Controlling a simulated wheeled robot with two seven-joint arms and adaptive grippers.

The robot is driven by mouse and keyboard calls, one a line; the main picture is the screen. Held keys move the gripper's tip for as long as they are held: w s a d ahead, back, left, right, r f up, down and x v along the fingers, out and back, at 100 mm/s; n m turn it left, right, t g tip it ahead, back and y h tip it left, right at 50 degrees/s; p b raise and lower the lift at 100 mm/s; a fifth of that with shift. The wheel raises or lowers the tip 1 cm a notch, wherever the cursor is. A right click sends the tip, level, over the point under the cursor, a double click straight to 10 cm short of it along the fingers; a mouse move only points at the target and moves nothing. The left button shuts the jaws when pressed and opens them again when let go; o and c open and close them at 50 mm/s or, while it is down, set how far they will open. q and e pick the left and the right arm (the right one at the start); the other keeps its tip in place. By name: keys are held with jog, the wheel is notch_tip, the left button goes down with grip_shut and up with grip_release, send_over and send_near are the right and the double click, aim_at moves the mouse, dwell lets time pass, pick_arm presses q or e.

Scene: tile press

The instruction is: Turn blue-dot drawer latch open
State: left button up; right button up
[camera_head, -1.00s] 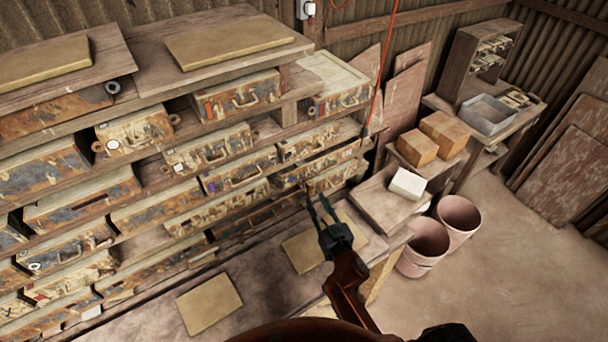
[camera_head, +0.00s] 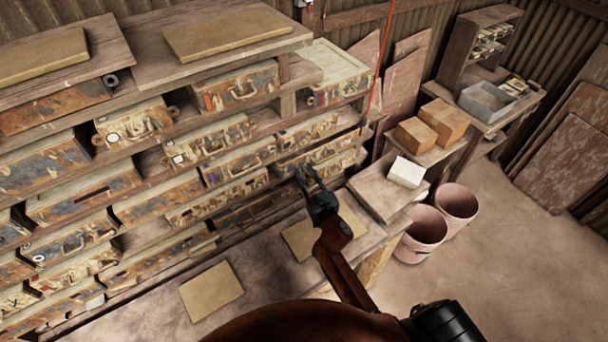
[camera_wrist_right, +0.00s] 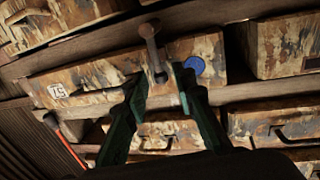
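In the right wrist view, the blue-dot drawer (camera_wrist_right: 105,78) has a weathered, paint-worn front with a round blue dot (camera_wrist_right: 194,65) and a white marked label. Its latch (camera_wrist_right: 151,48) is a rusty brown lever with a round knob at its upper end in that view. My right gripper (camera_wrist_right: 160,76) is open, with one finger on each side of the latch's lower end. I cannot tell whether either finger touches it. In the head view, my right gripper (camera_head: 305,170) is close to the drawer fronts. My left gripper is not in view.
Other worn drawers (camera_head: 245,88) fill the rack's wooden shelves around the gripper. Below is a bench with flat tan tiles (camera_head: 211,291). To the right stand a white block (camera_head: 406,172), cardboard boxes (camera_head: 445,120) and pink buckets (camera_head: 420,233). A red cord (camera_head: 383,50) hangs beside the rack.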

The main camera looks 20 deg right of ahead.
grip_shut()
jog(key=shift+w+a, duration=0.1)
jog(key=shift+a, duration=0.35)
jog(key=shift+d, duration=0.25)
jog(key=shift+f+n+b, duration=0.15)
jog(key=shift+n+b, duration=0.25)
jog(key=shift+b, duration=0.15)
jog(key=a+n+b, duration=0.1)
jog(key=n+b, duration=0.1)
jog(key=a+f+n+t+b, duration=0.1)
jog(key=n+b, duration=0.2)
jog(key=a+f+n+b, duration=0.1)
jog(key=n+b, duration=0.1)
jog(key=n, duration=0.1)
jog(key=shift+s+a+y, duration=0.1)
jog(key=shift+s+y, duration=0.2)
jog(key=shift+s+a+f+n+t+y+b, duration=0.2)
jog(key=shift+f+n+y+b, duration=0.45)
jog(key=shift+n+b, duration=0.95)
jog(key=shift+w+a+f+n+t+y+b, duration=0.15)
jog(key=shift+a+f+n+y+b, duration=0.45)
jog(key=shift+n, duration=1.6)
jog(key=shift+s+f+n+t+y+b, duration=0.15)
jog(key=shift+f+n+y+b, duration=0.2)
jog(key=shift+f+n+b, duration=0.95)
jog(key=shift+w+r+n, duration=0.1)
jog(key=shift+r+n, duration=0.4)
jog(key=shift+n, duration=0.2)
